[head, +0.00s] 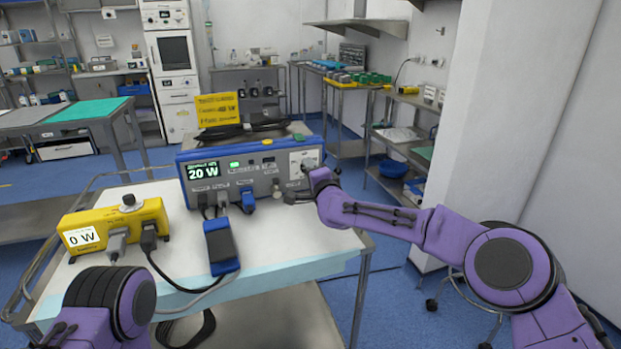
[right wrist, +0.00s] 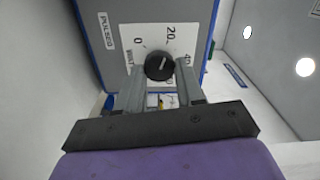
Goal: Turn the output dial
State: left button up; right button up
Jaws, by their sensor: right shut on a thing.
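The generator (head: 240,175), a grey and blue box, stands on the white-draped table, and its screen (head: 203,171) reads 20 W. The black output dial (right wrist: 158,66) sits on a white scale plate (right wrist: 131,36) marked 0, 20 and 40. In the right wrist view my right gripper (right wrist: 159,78) is shut on the dial, with a finger at each side. In the head view the right gripper (head: 300,187) is at the generator's right end and hides much of the dial. My left arm shows at the lower left; its gripper is out of view.
A yellow meter (head: 120,222) reading 0 W stands at the table's left, with plugs and cables in its front. A blue and black device (head: 221,247) lies before the generator. A yellow sign (head: 218,108) and black cable are on top of the generator. The right front of the table is clear.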

jog(key=m+b, duration=0.1)
jog(key=m, duration=0.1)
jog(key=m+b, duration=0.1)
jog(key=shift+f+m, duration=0.3)
jog(key=shift+m, duration=0.1)
jog(key=m+b, duration=0.2)
jog(key=m, duration=0.1)
jog(key=shift+m+b, duration=0.3)
jog(key=shift+b, duration=0.1)
jog(key=m+b, duration=0.2)
jog(key=m, duration=0.1)
jog(key=shift+m+b, duration=0.75)
jog(key=shift+m, duration=0.65)
jog(key=shift+r, duration=0.1)
jog(key=o, duration=1)
jog(key=shift+o, duration=0.2)
